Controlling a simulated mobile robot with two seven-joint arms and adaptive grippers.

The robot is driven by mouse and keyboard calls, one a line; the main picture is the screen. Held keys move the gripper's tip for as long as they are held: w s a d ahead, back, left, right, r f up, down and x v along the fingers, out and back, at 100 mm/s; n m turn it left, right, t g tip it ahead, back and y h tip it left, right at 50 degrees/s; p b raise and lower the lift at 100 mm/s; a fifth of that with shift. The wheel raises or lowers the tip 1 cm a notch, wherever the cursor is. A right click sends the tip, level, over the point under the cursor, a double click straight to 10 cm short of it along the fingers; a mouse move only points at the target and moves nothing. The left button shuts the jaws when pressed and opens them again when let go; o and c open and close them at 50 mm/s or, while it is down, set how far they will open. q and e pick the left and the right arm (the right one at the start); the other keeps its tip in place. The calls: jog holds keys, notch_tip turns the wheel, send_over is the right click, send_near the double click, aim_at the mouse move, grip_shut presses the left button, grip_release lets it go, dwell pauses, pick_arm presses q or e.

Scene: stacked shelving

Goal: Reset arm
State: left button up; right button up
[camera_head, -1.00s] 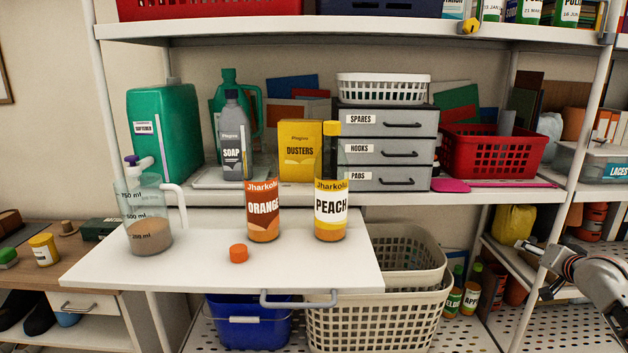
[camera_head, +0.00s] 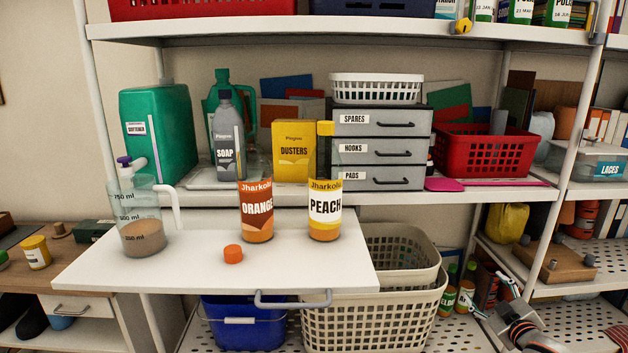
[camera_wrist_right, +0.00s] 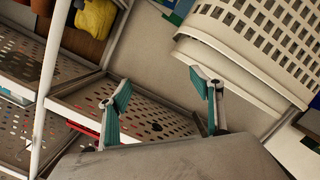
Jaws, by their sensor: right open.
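My right gripper (camera_head: 487,297) is at the lower right of the head view, in front of the lower shelving. Its two fingers are apart with nothing between them. In the right wrist view its teal-padded fingers (camera_wrist_right: 158,92) are spread, with a perforated shelf and a pale wall behind. My left gripper is in neither view. On the white pull-out board (camera_head: 190,271) stand an orange bottle (camera_head: 256,212), a peach bottle (camera_head: 324,212) with a yellow cap, and a measuring jug (camera_head: 140,225) with brown contents. An orange cap (camera_head: 233,254) lies in front of the orange bottle.
Stacked beige baskets (camera_head: 375,322) and a blue bucket (camera_head: 240,327) stand below the board. The white shelf post (camera_head: 566,165) rises close to my right gripper. Two green bottles (camera_head: 447,295) stand on the lower shelf left of it. A beige basket (camera_wrist_right: 262,40) shows in the wrist view.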

jog(key=s+a+f+g+y, duration=0.3)
jog(key=s+a+f, duration=1.4)
jog(key=s+f, duration=0.1)
jog(key=s+a+f+m+g, duration=0.1)
jog(key=s+a+f, duration=0.1)
jog(key=s+a, duration=0.3)
jog(key=s+a+f+m+g+y, duration=0.1)
jog(key=s+a+f, duration=0.2)
jog(key=s, duration=1)
jog(key=a, duration=0.3)
jog(key=shift+s+m, duration=0.35)
jog(key=shift+m, duration=0.05)
